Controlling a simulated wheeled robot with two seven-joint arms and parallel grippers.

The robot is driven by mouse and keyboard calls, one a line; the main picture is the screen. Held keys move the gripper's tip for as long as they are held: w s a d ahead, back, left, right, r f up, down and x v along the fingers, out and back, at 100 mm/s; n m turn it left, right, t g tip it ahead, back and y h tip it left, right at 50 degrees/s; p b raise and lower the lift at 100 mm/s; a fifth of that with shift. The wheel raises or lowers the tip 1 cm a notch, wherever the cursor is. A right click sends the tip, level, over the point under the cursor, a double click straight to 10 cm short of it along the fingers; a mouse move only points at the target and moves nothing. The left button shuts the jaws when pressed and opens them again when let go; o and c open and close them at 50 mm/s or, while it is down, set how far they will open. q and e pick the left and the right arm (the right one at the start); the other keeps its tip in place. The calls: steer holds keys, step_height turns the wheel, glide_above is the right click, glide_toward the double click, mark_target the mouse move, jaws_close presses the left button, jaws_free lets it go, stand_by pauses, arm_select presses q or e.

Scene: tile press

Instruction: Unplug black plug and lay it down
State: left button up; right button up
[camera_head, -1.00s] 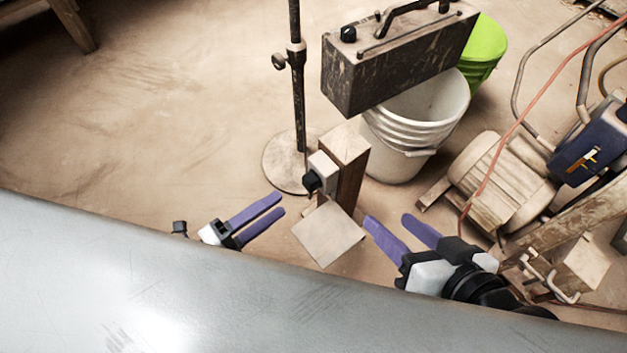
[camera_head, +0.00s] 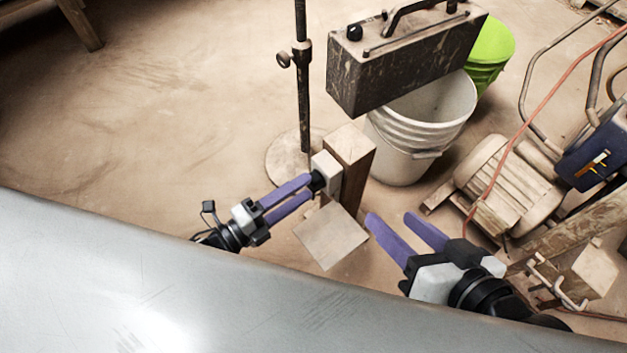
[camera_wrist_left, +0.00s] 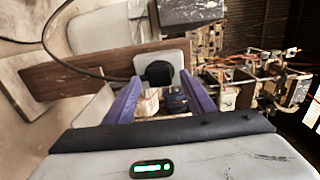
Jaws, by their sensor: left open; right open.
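The black plug (camera_head: 317,181) sits in the pale socket box (camera_head: 327,165) on the side of an upright wooden post (camera_head: 354,168). In the left wrist view the plug (camera_wrist_left: 159,73) shows against the pale socket plate (camera_wrist_left: 174,58), with a dark cord running left from it. My left gripper (camera_head: 309,187) is open, its purple fingertips at the plug. In the left wrist view the fingers (camera_wrist_left: 160,92) stand on either side of the plug, slightly short of its face; contact cannot be told. My right gripper (camera_head: 393,217) is open and empty, right of the small square board (camera_head: 331,236).
The bare square board lies in front of the post. A white bucket (camera_head: 425,120), a dark metal case (camera_head: 400,66) and a stand with a pole (camera_head: 303,80) are behind. Machinery (camera_head: 510,180) fills the right side. Floor at left is clear.

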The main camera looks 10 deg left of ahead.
arm_select(q)
steer(key=shift+x, duration=1.15)
stand_by(0.4)
jaws_close()
steer(key=p+v, duration=0.1)
steer(key=v, duration=0.5)
stand_by(1.0)
